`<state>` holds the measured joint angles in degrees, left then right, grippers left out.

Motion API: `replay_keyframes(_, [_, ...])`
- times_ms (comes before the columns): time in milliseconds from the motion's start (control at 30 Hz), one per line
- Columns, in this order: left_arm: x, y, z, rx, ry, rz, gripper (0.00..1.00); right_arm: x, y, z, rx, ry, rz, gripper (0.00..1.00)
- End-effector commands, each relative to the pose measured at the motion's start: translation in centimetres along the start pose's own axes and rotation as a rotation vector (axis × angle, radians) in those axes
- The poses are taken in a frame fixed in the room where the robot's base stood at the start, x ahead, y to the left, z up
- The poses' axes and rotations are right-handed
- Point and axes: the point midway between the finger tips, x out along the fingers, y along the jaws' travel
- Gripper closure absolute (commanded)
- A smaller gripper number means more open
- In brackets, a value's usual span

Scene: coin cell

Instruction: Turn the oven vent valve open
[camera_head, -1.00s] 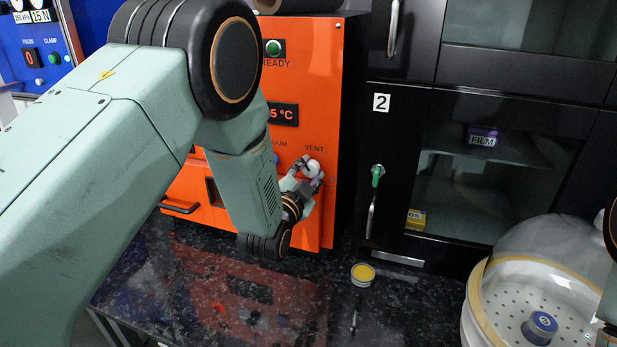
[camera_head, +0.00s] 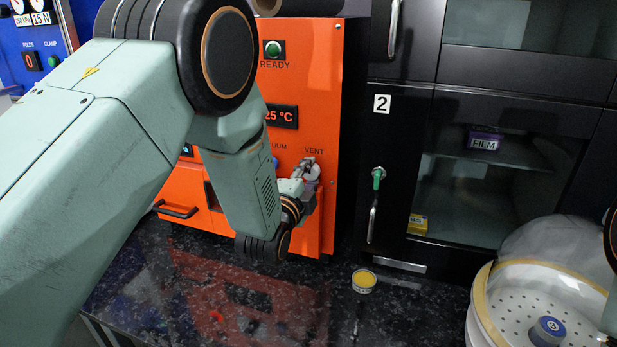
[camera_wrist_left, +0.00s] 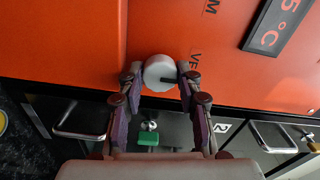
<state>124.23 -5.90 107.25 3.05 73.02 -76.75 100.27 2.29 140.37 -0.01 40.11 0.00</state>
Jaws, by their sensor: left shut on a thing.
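The orange oven (camera_head: 322,95) stands at the back middle, with a VENT label on its front. The vent valve is a pale round knob (camera_wrist_left: 160,72) with a dark mark on its face, seen in the left wrist view. My left gripper (camera_wrist_left: 160,78) has a finger on each side of the knob and is shut on it. In the head view my left gripper (camera_head: 305,183) is at the oven front just below the VENT label, and it hides most of the knob. My right gripper is not seen.
A black cabinet marked 2 (camera_head: 405,150) with a green-capped handle (camera_head: 378,178) stands right of the oven. A small yellow-topped tin (camera_head: 364,281) is on the dark speckled counter (camera_head: 400,318). A glass-domed vessel (camera_head: 485,290) is at the lower right.

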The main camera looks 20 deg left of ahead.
Motion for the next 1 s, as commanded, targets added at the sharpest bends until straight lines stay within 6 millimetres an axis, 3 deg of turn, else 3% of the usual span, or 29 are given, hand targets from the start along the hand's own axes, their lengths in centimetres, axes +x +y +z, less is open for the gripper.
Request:
replay_keyframes(400, [0.02,-0.05,-0.02,0.009,0.000,-0.001,0.97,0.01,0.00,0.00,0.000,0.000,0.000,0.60])
replay_keyframes(433, [0.02,-0.05,-0.02,0.009,0.000,-0.001,0.64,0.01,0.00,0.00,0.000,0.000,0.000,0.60])
replay_keyframes(700, [0.01,-0.02,-0.01,0.008,0.000,0.000,0.42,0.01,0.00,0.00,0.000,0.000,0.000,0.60])
replay_keyframes(1000, [-0.04,0.09,0.01,0.007,0.000,0.003,0.42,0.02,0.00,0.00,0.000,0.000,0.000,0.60])
